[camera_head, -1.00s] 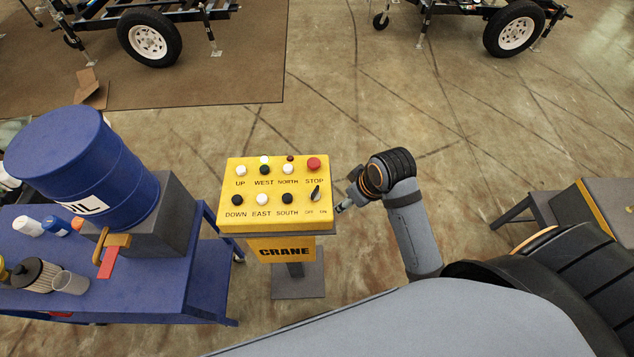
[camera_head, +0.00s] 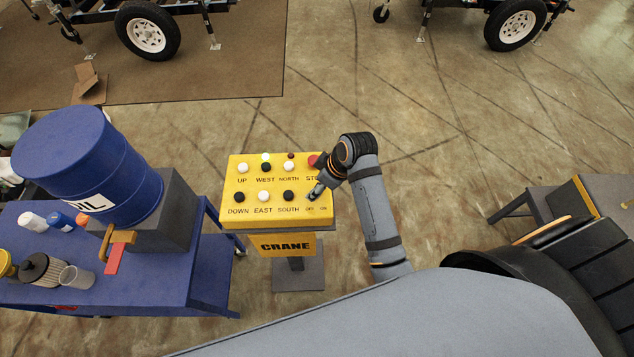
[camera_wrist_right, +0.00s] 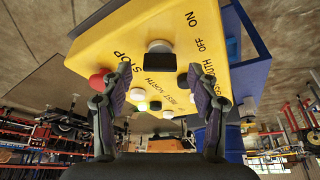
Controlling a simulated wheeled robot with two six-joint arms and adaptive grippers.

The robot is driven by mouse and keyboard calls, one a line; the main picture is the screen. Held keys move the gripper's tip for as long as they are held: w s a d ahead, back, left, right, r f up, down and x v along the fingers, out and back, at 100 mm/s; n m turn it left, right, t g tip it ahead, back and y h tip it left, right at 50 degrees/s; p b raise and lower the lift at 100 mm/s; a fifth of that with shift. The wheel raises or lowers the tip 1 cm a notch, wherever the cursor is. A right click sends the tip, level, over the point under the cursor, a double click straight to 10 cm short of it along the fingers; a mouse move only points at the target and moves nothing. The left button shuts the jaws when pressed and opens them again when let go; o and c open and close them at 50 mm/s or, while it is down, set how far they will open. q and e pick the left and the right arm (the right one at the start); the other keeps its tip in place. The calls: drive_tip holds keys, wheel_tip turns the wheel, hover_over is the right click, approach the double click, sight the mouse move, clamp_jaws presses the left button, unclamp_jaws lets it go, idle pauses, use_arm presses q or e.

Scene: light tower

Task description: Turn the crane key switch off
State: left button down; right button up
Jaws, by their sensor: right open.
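The yellow crane control box (camera_head: 232,206) stands on a post in the middle of the head view. Its key switch, above the OFF and ON labels at the right, is mostly hidden there by my right gripper (camera_head: 317,187). In the right wrist view, the key switch (camera_wrist_right: 160,50) shows as a grey knob beside the ON and OFF labels. My right gripper (camera_wrist_right: 162,80) is open and empty, and the knob appears between and beyond its fingertips. I cannot tell whether they touch or which way the key points. My left gripper is not in view.
The red STOP button (camera_wrist_right: 99,80) lies close to one finger. White and black push buttons (camera_head: 264,196) fill the rest of the panel, and a small greenish lamp (camera_head: 265,156) glows at its top edge. A blue cart (camera_head: 212,270) with an oil drum (camera_head: 85,165) stands at the left.

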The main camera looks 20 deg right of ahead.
drive_tip(key=shift+w+a+f, duration=0.1)
drive_tip(key=shift+f, duration=0.5)
drive_tip(key=c, duration=1.2)
drive_tip(key=shift+o, duration=0.2)
drive_tip(key=shift+n, duration=0.4)
drive_tip(key=n, duration=0.2)
drive_tip(key=n+g, duration=0.1)
drive_tip(key=n+g+y, duration=0.1)
drive_tip(key=n, duration=0.1)
drive_tip(key=shift+w+n, duration=0.25)
drive_tip(key=shift+n, duration=0.05)
drive_tip(key=n+g, duration=0.2)
drive_tip(key=n, duration=0.3)
drive_tip(key=shift+w, duration=0.1)
drive_tip(key=shift+n, duration=0.4)
